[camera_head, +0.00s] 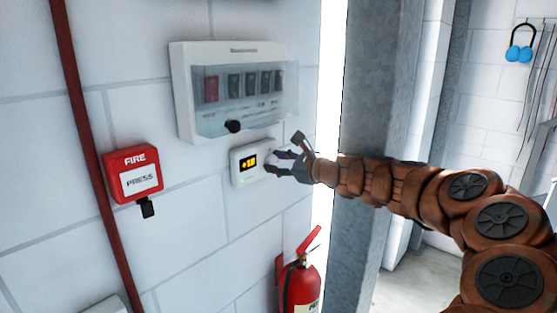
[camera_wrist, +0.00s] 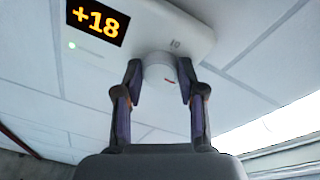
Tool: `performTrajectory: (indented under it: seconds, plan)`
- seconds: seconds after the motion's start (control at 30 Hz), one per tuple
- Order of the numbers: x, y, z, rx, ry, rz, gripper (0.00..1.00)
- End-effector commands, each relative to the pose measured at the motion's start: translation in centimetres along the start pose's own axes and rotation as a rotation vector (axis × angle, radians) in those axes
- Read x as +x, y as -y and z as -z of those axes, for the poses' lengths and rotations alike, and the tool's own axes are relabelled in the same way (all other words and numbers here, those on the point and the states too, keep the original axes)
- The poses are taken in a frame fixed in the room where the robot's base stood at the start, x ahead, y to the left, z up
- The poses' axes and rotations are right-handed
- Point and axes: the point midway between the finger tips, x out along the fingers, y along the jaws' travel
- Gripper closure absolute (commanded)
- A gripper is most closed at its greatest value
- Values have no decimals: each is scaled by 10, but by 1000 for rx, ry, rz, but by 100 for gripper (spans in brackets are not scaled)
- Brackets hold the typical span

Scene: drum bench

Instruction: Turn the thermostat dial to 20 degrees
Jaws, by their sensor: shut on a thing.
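The thermostat (camera_head: 240,177) is a small white box on the wall, with a dark display that shows orange figures. In the wrist view its display (camera_wrist: 98,20) reads +18, with a small green light below it. In the head view my gripper (camera_head: 277,163) reaches the thermostat from the right and mostly hides the dial.
A breaker box (camera_head: 183,95) with a clear cover hangs just above the thermostat. A red fire call point (camera_head: 133,158) and a dark red pipe (camera_head: 85,130) are on the left. A fire extinguisher (camera_head: 301,285) stands below. A grey steel column (camera_head: 385,90) rises behind my arm.

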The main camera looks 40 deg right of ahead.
Motion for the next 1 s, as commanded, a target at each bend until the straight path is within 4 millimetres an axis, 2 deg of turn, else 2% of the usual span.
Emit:
performTrajectory:
  seconds: [0.57,0.6,0.8,1.0]
  plan:
    - [0,0,0,29,3,-3,96]
    - [0,0,0,29,3,-3,57]
    - [0,0,0,29,3,-3,36]
    - [0,0,0,29,3,-3,35]
